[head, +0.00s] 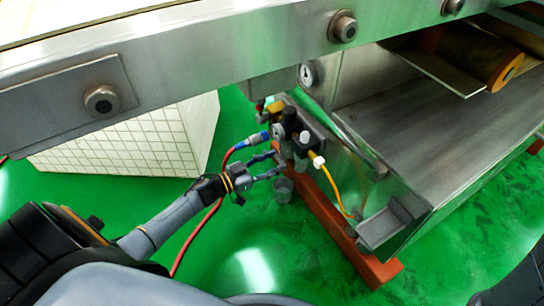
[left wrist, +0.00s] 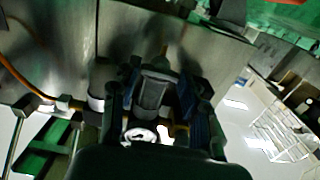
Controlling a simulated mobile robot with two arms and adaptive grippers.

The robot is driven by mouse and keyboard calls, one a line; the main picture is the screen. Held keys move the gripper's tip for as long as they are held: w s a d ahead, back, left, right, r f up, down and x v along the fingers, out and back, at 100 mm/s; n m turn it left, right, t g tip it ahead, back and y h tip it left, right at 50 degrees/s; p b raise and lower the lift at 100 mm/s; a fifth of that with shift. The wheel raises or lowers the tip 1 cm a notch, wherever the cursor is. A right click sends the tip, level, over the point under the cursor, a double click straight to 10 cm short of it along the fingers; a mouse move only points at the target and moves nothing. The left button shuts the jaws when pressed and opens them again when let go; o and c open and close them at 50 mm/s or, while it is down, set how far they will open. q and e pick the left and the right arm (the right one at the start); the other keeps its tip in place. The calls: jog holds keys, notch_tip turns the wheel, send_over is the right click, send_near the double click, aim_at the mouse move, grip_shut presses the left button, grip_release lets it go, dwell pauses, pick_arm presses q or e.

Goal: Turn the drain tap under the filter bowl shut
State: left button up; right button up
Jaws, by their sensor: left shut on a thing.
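The filter unit (head: 291,122) is mounted on the side of the machine in the head view, with a dark knob on top. My left gripper (head: 277,163) reaches in from the left, its fingers at the lower part of this unit. In the left wrist view, the left gripper (left wrist: 158,105) has its fingers either side of a grey, bowl-like cylinder (left wrist: 152,94). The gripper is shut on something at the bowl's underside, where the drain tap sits. The fingers and shadow hide the tap, so its angle cannot be told. My right gripper is not in view.
A red hose (head: 207,216) and a yellow hose (head: 333,187) run to the unit. A small grey cup (head: 284,190) is just below the gripper. An orange-red beam (head: 342,232) and the steel machine housing (head: 440,125) stand close on the right. Green floor is open below.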

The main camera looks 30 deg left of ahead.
pick_arm(q)
jog(key=shift+n, duration=0.3)
jog(key=o, duration=1.1)
jog(key=shift+o, duration=0.2)
jog(key=v, duration=1.2)
jog(key=shift+s+f, duration=0.1)
